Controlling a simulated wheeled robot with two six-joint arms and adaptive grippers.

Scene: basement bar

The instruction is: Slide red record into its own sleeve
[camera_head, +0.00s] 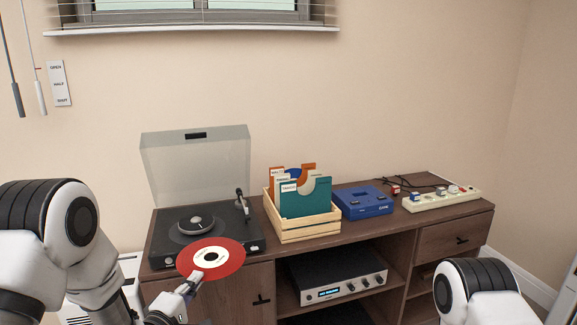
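The red record (228,258) has a pale label with a dark centre hole. It is held in the air in front of the turntable by my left gripper (193,279), whose fingers are at its lower left edge. Several coloured sleeves (305,200), teal, orange and cream, stand upright in a light wooden crate (308,230) on the cabinet. I cannot tell which sleeve belongs to the red record. My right arm shows at the lower right, but its gripper is out of view.
A turntable (160,243) with its clear lid (196,165) raised stands left of the crate. A blue box (362,203) and a cream power strip (441,199) with cables are to the right on the cabinet (392,226). A silver amplifier (337,275) sits on the shelf below.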

